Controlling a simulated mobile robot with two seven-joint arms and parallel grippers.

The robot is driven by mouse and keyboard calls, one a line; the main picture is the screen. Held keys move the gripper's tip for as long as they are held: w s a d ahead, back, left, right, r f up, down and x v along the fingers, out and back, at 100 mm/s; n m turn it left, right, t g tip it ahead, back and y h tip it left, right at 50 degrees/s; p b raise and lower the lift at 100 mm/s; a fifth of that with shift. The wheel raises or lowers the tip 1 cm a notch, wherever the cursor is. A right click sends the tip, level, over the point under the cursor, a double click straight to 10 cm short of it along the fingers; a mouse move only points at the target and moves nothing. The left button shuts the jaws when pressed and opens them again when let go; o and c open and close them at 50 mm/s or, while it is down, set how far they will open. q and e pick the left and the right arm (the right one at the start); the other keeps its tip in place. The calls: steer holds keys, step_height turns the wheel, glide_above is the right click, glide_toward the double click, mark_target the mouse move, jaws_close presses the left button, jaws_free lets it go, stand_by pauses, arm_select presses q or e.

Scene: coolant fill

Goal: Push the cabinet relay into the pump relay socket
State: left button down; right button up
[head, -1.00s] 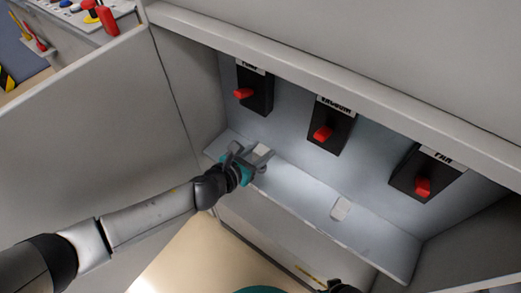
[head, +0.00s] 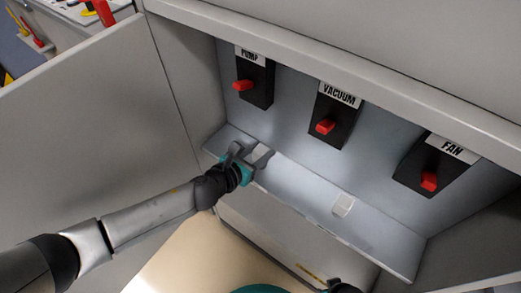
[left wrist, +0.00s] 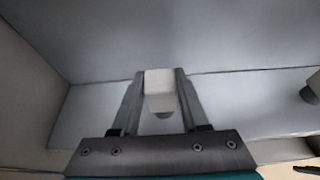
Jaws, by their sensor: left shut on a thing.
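A pale, whitish relay block (head: 261,153) is at the left end of the shelf inside the cabinet. My left gripper (head: 249,157) is shut on it. In the left wrist view the relay (left wrist: 160,88) sits between the two grey fingers, and its darker rounded end points toward the palm. I cannot tell whether it still touches the shelf. The black unit labelled PUMP (head: 263,86), with a red lever (head: 242,85), is on the back wall above the gripper. No open socket can be made out on it.
Units labelled VACUUM (head: 345,107) and FAN (head: 442,160) stand to the right, each with a red lever. The cabinet's side panel and top edge bound the opening.

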arm_select(q)
steer(key=shift+f, duration=0.3)
arm_select(e)
steer(key=shift+f, duration=0.2)
arm_select(q)
steer(key=shift+c, duration=1.7)
jaws_free()
arm_select(e)
steer(key=shift+r, duration=0.1)
arm_select(q)
steer(key=shift+s+a+r, duration=0.15)
steer(key=shift+s, duration=0.05)
steer(key=p+v, duration=0.3)
steer(key=v, duration=1.1)
steer(key=shift+s+a, duration=0.25)
steer(key=shift+s, duration=0.05)
arm_select(e)
steer(key=shift+s+d, duration=0.85)
steer(key=shift+s, duration=0.3)
steer(key=shift+s+d, duration=0.8)
steer(key=shift+s, duration=0.3)
